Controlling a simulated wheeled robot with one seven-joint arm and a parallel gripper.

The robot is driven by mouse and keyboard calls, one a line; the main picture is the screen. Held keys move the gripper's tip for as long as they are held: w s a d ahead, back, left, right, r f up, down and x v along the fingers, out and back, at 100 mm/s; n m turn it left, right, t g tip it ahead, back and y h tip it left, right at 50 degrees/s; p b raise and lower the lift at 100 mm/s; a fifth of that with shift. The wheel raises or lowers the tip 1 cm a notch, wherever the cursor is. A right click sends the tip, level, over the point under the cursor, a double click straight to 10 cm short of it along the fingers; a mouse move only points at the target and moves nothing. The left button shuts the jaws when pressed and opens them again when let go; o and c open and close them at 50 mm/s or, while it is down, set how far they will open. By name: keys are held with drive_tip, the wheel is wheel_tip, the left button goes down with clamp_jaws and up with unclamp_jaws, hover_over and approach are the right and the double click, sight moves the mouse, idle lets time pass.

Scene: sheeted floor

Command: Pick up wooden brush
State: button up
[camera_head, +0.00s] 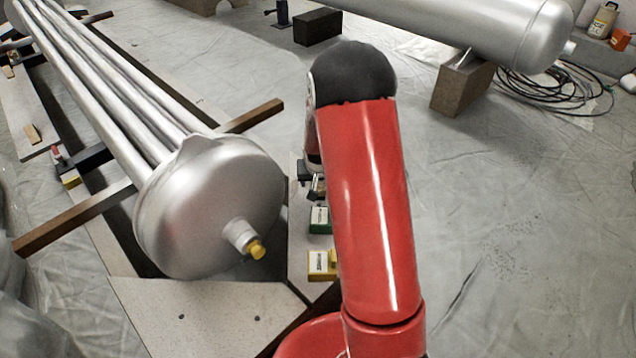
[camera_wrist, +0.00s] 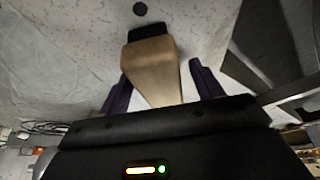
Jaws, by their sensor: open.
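In the wrist view a tan wooden piece with a dark end, apparently the wooden brush (camera_wrist: 150,68), lies between the two dark fingers of my gripper (camera_wrist: 160,72). The fingers stand apart on either side of it, with a visible gap at the right finger. Whether the left finger touches it is unclear. In the head view my gripper (camera_head: 317,187) is small and partly hidden behind my red arm, low over the pale board. The brush is hard to make out there.
A green box (camera_head: 319,220) and a yellow box (camera_head: 322,265) lie on the pale board near my arm. A large silver vessel (camera_head: 215,205) on wooden beams stands to the left. Another silver tank (camera_head: 480,25) is at the back right. The sheeted floor at right is clear.

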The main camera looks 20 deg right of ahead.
drive_tip(key=shift+f+b, duration=0.2)
drive_tip(key=shift+b, duration=0.1)
drive_tip(key=shift+c, duration=0.2)
drive_tip(key=c, duration=1.1)
drive_tip(key=shift+r, duration=0.1)
drive_tip(key=shift+r+p, duration=0.45)
drive_tip(key=shift+r, duration=0.05)
wheel_tip(320, 180, up, 19)
drive_tip(key=shift+r+p, duration=0.15)
drive_tip(key=shift+p, duration=0.9)
